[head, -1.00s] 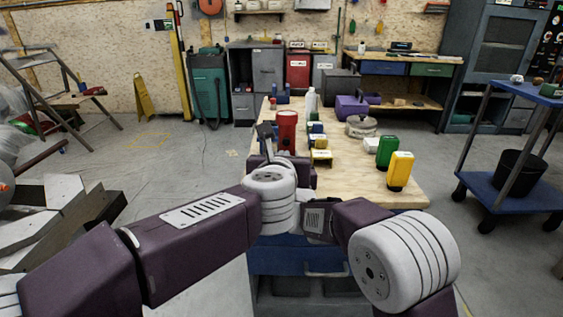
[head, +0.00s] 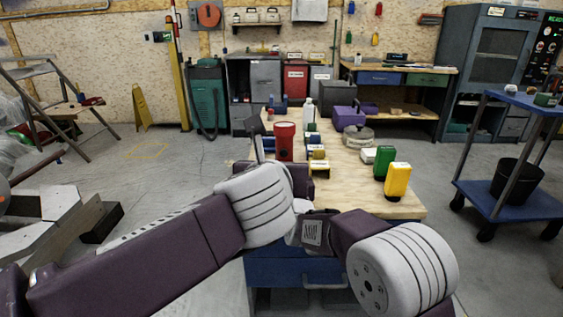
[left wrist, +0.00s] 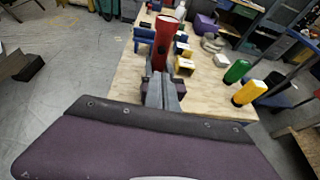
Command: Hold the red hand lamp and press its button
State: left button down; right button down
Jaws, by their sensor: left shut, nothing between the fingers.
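The red hand lamp (head: 285,142) is upright with its wide head at the top, near the left side of the wooden workbench top. My left gripper (head: 259,147) is shut and empty, just left of the lamp in the head view. In the left wrist view its fingers (left wrist: 162,88) point toward the lamp's lower part; I cannot tell if they touch.
The workbench (head: 345,180) also bears a green item (head: 384,161), a yellow item (head: 397,181), a purple item (head: 349,118) and a grey, rounded item (head: 358,136). Small blue and yellow things stand just right of the lamp. A blue cart (head: 512,207) is at the right.

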jog(key=shift+f, duration=0.2)
pick_arm(q)
send_near(284, 154)
jog(key=x, duration=0.5)
jog(key=shift+f, duration=0.3)
jog(key=shift+w, duration=0.65)
jog(key=shift+w+f, duration=0.15)
jog(key=shift+w, duration=0.75)
jog(key=shift+d, duration=0.1)
jog(key=shift+f, duration=0.1)
jog(key=shift+s, duration=0.25)
jog(key=d+v, duration=0.1)
jog(key=v, duration=1.2)
jog(key=shift+s+a, duration=0.4)
jog(key=shift+a, duration=0.1)
